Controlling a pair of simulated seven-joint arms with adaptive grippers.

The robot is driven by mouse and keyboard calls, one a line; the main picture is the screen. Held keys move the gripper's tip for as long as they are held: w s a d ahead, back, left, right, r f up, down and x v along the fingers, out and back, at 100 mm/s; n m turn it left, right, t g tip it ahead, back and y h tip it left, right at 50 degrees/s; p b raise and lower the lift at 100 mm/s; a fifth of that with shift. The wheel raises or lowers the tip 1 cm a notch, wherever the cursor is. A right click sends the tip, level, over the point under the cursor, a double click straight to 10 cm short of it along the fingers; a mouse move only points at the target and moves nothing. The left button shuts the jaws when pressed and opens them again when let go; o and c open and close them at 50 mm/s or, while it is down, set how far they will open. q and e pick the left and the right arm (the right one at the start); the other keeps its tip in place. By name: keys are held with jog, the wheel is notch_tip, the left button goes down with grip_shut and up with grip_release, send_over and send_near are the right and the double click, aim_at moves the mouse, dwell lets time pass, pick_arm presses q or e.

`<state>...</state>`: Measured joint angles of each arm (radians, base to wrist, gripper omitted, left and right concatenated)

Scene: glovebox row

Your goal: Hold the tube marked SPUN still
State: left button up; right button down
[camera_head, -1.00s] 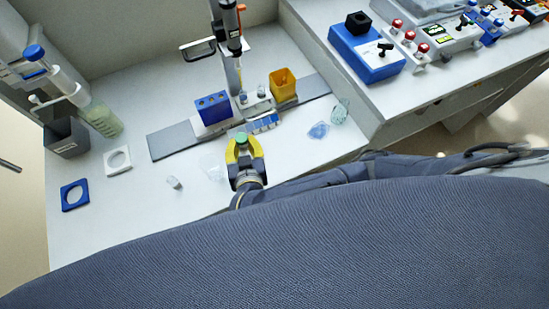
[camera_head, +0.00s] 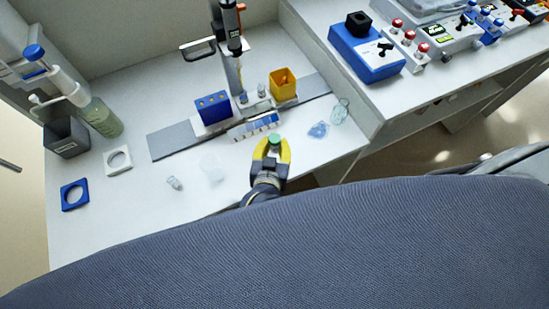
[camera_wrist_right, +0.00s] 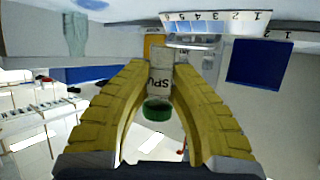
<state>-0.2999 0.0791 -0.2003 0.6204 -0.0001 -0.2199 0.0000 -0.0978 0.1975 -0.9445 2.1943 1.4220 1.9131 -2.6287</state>
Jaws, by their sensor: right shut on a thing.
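The tube marked SPUN (camera_wrist_right: 160,82) is between the two yellow fingers of my right gripper (camera_wrist_right: 158,95) in the right wrist view. Its letters "SPU" show; the rest of the word is hidden. Its green cap (camera_wrist_right: 157,110) faces the wrist camera. In the head view my right gripper (camera_head: 272,150) is shut on the tube, and the green cap (camera_head: 274,141) shows between the fingertips. The gripper is just in front of the numbered rack (camera_head: 257,126), to its right. My left gripper is not in view.
A blue block with holes (camera_head: 213,109) and a yellow bin (camera_head: 283,84) stand behind the rack, with a pipette stand (camera_head: 238,75) between them. Clear vessels (camera_head: 212,167) and a bluish clear piece (camera_head: 318,130) lie on the white bench. The bench's front left is mostly free.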

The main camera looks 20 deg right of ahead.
aim_at(275, 154)
jog(key=shift+w+d+r, duration=0.1)
jog(key=shift+w+r, duration=0.1)
jog(key=shift+r, duration=0.2)
jog(key=shift+w+f, duration=0.1)
jog(key=shift+f, duration=3.65)
jog(key=shift+f, duration=0.15)
jog(key=c, duration=1.3)
grip_release()
jog(key=shift+o, duration=0.2)
